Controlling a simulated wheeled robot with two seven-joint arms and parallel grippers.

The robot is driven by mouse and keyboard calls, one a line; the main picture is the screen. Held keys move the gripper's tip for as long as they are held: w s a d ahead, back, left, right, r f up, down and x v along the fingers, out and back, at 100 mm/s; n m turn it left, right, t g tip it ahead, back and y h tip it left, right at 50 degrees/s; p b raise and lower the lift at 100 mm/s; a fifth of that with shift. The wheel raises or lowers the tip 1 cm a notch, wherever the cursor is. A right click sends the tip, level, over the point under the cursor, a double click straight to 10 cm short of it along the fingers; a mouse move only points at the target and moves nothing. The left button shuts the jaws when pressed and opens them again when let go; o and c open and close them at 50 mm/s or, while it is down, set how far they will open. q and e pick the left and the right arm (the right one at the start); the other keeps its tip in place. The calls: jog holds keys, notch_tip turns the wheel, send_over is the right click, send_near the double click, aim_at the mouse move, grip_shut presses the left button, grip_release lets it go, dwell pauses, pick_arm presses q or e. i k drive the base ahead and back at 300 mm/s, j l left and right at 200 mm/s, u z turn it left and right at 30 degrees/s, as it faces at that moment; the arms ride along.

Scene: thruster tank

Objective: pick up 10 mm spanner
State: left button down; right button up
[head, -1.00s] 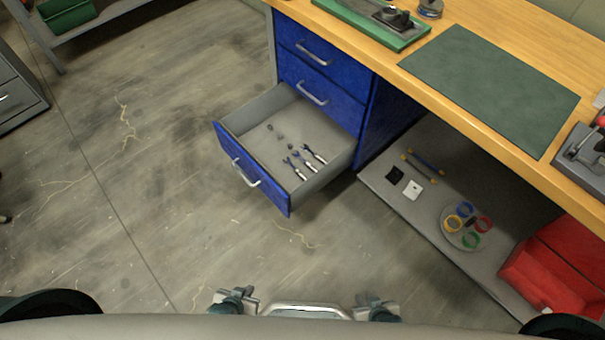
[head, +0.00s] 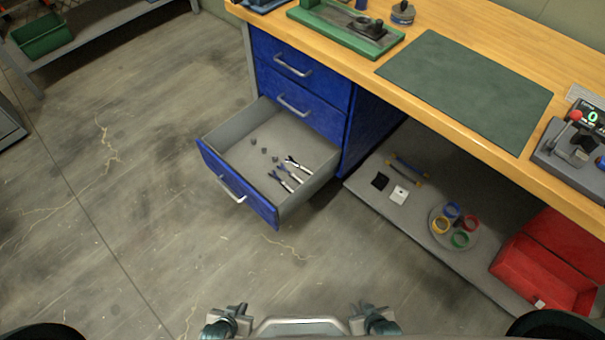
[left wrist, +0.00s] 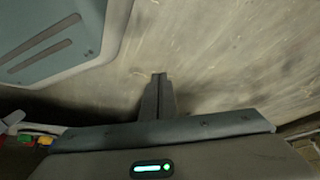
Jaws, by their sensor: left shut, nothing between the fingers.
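Three small spanners (head: 291,173) with pale handles and dark blue heads lie side by side in the open bottom drawer (head: 230,153) of the blue cabinet. Their size marks are too small to read, so I cannot tell which is 10 mm. My left gripper (head: 238,310) is low at the bottom of the head view, well short of the drawer. In the left wrist view its fingers (left wrist: 158,78) are together and empty, above bare floor. My right gripper (head: 364,309) is at the same height to the right, apart from everything; its jaw opening is unclear.
Several small dark pieces (head: 264,151) lie in the drawer beside the spanners. The wooden bench top (head: 455,125) overhangs a low shelf (head: 405,225) with coloured rings (head: 461,239) and a red box (head: 545,265). Floor (head: 130,220) left of and before the drawer is clear.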

aim_at(292, 175)
jog(key=z, duration=2.35)
jog(key=k+j, duration=1.05)
jog(key=j, duration=0.3)
